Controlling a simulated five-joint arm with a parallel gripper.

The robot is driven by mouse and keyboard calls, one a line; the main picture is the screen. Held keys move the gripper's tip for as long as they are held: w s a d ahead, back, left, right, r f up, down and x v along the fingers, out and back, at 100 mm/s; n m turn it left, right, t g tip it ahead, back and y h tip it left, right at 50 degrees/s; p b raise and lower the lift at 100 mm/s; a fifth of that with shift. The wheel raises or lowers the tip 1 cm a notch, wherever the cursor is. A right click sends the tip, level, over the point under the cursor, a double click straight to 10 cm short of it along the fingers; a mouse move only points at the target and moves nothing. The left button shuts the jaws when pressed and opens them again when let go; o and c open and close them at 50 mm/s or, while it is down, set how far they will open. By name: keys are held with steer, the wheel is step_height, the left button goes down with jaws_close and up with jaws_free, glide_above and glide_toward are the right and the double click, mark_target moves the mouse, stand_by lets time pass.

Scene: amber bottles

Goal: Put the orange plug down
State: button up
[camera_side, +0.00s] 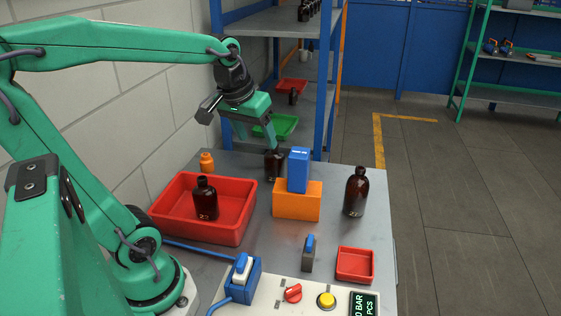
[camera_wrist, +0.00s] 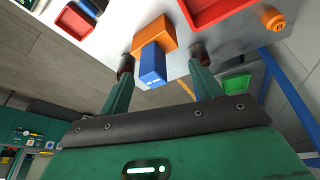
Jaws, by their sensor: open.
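The orange plug (camera_side: 207,162) stands on the grey table behind the red tray, near the table's back left. It also shows at the upper right of the wrist view (camera_wrist: 274,20), well apart from my fingers. My gripper (camera_side: 256,141) is open above the back of the table, to the right of the plug, and nothing shows held between its fingers (camera_wrist: 160,70). An amber bottle (camera_side: 275,168) stands below the right fingertip, its top hidden by the finger. Another amber bottle (camera_side: 205,201) stands in the red tray (camera_side: 240,226), and a third (camera_side: 356,192) stands at the right.
An orange block (camera_side: 297,207) with a blue block (camera_side: 298,170) on it stands mid-table. In front are a small red tray (camera_side: 355,264), a blue-topped switch (camera_side: 308,252) and a control panel (camera_side: 275,294). A blue shelf (camera_side: 270,22) rises behind. Some table between the blocks and right bottle is clear.

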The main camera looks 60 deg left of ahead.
steer(key=s+d+f+m+t+h, duration=0.1)
steer(key=s+d+f+m, duration=0.1)
steer(key=s+d+m, duration=0.3)
steer(key=s+d, duration=0.2)
steer(key=d, duration=0.1)
steer(key=shift+d+t, duration=0.2)
steer(key=shift+t, duration=0.2)
stand_by(0.7)
